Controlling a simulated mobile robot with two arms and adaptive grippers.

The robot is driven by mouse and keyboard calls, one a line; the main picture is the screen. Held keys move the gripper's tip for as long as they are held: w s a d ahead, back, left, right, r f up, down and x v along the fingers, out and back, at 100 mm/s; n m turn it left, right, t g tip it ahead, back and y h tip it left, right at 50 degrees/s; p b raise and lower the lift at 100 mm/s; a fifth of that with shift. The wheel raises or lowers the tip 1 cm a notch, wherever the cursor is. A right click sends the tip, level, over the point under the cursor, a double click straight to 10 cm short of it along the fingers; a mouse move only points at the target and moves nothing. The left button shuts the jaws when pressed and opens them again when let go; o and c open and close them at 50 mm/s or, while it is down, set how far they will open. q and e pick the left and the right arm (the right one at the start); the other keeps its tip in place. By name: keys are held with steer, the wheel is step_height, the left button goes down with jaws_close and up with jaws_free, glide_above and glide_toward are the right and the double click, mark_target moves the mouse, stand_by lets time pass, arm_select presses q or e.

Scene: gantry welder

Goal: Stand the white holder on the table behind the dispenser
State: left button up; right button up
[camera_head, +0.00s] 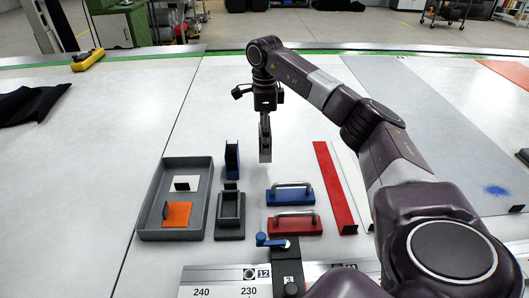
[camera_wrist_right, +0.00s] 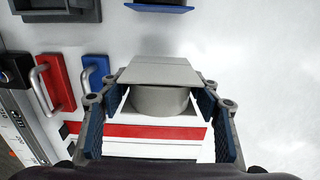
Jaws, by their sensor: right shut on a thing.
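The right gripper (camera_head: 264,150) is shut on the white holder (camera_head: 265,156), which looks light grey and hangs below the fingers. In the right wrist view the holder (camera_wrist_right: 160,72) shows a flat plate over a round grey body, between the two blue-padded fingers (camera_wrist_right: 160,115). A blue upright piece (camera_head: 232,158), likely the dispenser, stands on the table just left of the held holder. Its blue edge (camera_wrist_right: 158,7) shows at the top of the right wrist view. I cannot tell the exact gap between holder and table. The left gripper is not in view.
A grey tray (camera_head: 148,208) with white and orange pieces is at left. A dark stand (camera_head: 230,230), blue (camera_head: 291,197) and red (camera_head: 295,228) handled blocks and a red strip (camera_head: 333,185) are nearer. The white table (camera_head: 190,110) beyond the dispenser is clear.

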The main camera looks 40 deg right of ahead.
steer(key=shift+f, duration=0.85)
step_height(320, 180, down, 4)
steer(key=shift+a+f+p, duration=0.1)
steer(key=shift+p, duration=0.4)
steer(key=shift+f, duration=0.15)
steer(key=o, duration=1.3)
